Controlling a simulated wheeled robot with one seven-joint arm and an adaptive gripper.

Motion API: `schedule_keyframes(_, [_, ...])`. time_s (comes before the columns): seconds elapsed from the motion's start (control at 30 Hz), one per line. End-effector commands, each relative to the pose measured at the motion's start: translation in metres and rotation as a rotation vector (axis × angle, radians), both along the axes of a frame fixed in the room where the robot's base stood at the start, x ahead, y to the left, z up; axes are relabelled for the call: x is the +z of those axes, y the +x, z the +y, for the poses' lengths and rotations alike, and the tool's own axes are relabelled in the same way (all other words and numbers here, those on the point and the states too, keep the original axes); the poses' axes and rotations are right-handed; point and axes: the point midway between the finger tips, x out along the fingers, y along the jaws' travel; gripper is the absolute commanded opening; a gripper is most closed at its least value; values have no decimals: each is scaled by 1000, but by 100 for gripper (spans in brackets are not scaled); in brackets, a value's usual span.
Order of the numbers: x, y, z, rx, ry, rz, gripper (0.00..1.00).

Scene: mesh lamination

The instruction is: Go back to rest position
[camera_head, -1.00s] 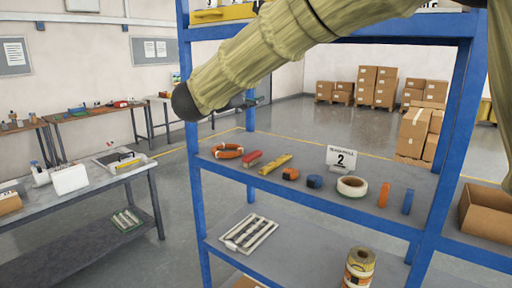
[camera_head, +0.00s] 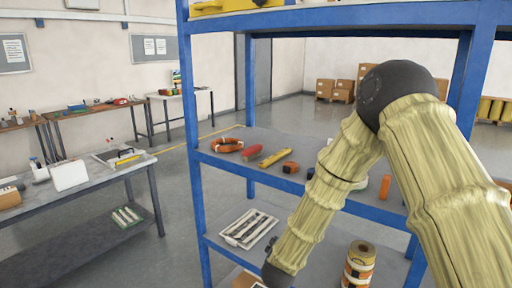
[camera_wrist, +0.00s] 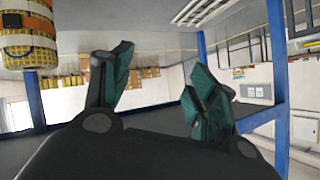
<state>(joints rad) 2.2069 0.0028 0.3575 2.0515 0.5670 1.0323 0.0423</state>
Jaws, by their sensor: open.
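My gripper (camera_wrist: 160,92) shows in the wrist view with its two dark green fingers spread apart and nothing between them. In the head view my arm, in a tan cover, bends in front of the blue shelf rack (camera_head: 192,150). Its lower end hangs before the lower shelf, and the gripper fingers cannot be made out there. The arm hides part of the middle shelf, including the spot of the number sign.
On the middle shelf are an orange ring-shaped item (camera_head: 227,145), a red tool (camera_head: 252,152) and a yellow tool (camera_head: 275,158). A workbench (camera_head: 90,190) stands left, with open floor between.

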Motion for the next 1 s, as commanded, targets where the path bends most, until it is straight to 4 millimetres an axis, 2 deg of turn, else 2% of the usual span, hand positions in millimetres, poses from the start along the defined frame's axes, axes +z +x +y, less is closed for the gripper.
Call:
schedule_keyframes(0.03, [-29,-17,-7,23,-16,50,59])
schedule_keyframes(0.2, [-106,-75,-29,108,-60,207,59])
schedule_keyframes(0.37, [-168,-139,-49,189,-93,359,59])
schedule_keyframes(0.5, [-216,-202,-68,257,-112,499,59])
schedule_keyframes(0.67, [-259,-281,-89,336,-125,661,59])
schedule_keyframes(0.8, [-286,-355,-107,403,-126,809,59])
schedule_keyframes(0.9, [-297,-404,-119,449,-122,906,59])
schedule_keyframes(1.0, [-303,-443,-128,484,-118,984,59])
